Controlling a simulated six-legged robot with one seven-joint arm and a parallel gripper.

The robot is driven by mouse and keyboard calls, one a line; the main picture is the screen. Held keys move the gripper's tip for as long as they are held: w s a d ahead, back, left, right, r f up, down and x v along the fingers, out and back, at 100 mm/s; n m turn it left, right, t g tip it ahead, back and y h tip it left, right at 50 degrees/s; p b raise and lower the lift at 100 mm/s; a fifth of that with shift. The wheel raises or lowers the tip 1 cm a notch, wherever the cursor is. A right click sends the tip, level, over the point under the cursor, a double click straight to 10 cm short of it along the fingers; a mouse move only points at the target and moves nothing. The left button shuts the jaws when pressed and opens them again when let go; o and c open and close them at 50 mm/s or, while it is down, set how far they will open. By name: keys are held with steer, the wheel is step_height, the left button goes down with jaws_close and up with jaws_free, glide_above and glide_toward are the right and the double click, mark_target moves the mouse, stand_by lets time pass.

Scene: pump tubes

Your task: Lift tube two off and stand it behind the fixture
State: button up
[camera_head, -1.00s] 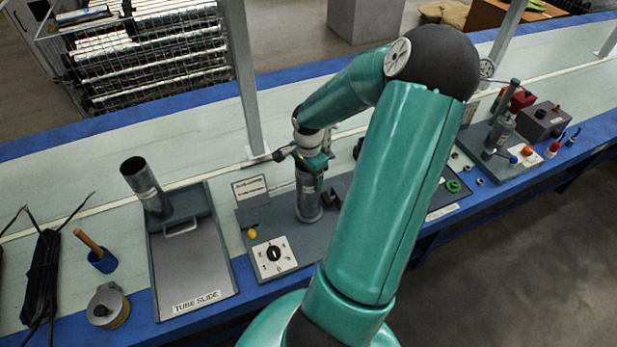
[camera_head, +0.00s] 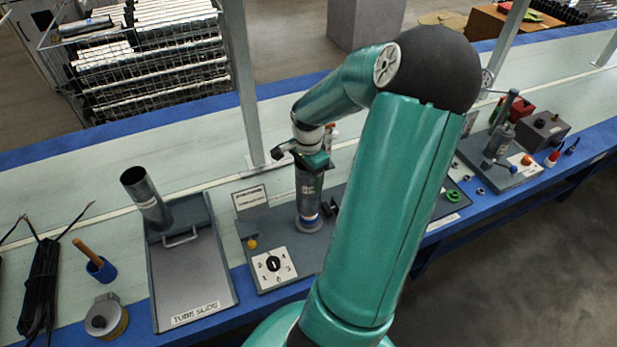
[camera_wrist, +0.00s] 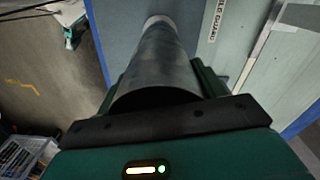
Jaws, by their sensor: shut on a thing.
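A grey metal tube (camera_head: 309,190) stands upright over a round base (camera_head: 309,224) on the dark fixture plate (camera_head: 262,222). A blue and white band shows at the tube's foot, just above the base. My gripper (camera_head: 313,160) is shut around the tube's upper end. In the wrist view my gripper (camera_wrist: 165,92) has a green finger on each side of the tube (camera_wrist: 158,60), which runs away from the camera to a pale ring. I cannot read a number on the tube. My arm hides the fixture's right part.
A dial panel (camera_head: 273,264) and a small sign (camera_head: 250,197) are on the fixture. Left of it is a tube slide (camera_head: 192,270) with a leaning tube (camera_head: 147,197). A post (camera_head: 243,90) rises behind. The pale bench strip (camera_head: 95,165) at back left is clear.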

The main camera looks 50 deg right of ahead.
step_height(320, 180, up, 12)
stand_by(2.3)
steer(key=shift+r, duration=0.1)
